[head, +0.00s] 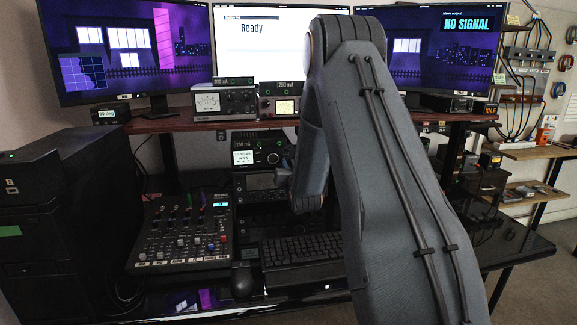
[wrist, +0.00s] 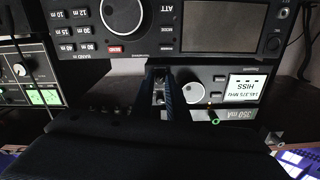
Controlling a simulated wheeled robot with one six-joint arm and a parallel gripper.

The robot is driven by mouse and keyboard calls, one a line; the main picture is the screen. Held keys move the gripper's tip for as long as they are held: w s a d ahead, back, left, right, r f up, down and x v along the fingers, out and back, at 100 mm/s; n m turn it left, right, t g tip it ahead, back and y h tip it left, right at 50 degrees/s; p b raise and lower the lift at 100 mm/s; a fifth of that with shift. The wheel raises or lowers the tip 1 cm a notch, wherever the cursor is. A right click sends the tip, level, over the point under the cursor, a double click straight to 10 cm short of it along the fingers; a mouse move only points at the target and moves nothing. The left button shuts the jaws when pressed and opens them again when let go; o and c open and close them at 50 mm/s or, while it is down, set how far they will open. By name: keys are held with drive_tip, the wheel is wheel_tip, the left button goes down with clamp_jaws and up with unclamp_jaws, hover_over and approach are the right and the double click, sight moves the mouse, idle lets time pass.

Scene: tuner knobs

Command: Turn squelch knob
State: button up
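A large silver knob (wrist: 195,93) sits beside the screen. My gripper (head: 284,178) is at the right side of this tuner in the head view. In the wrist view my gripper (wrist: 160,88) has two narrow fingers pointing at the tuner's face, to the left of the silver knob. Something small and dark shows between them; I cannot tell if it is the squelch knob or if they touch it.
A radio with band buttons (wrist: 208,25) is close to my fingers in the wrist view. A mixer (head: 185,235) and a keyboard (head: 300,250) lie on the desk below. Monitors (head: 268,45) and meter boxes (head: 224,104) stand above. My arm blocks the right middle.

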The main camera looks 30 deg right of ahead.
clamp_jaws()
drive_tip(key=shift+m+b, duration=0.8)
drive_tip(key=shift+m, duration=1.9)
drive_tip(key=o, duration=0.5)
unclamp_jaws()
drive_tip(key=shift+s, duration=0.1)
drive_tip(key=v, duration=0.7)
drive_tip(key=shift+s+b, duration=0.35)
drive_tip(key=shift+b, duration=0.05)
drive_tip(key=shift+a, duration=0.1)
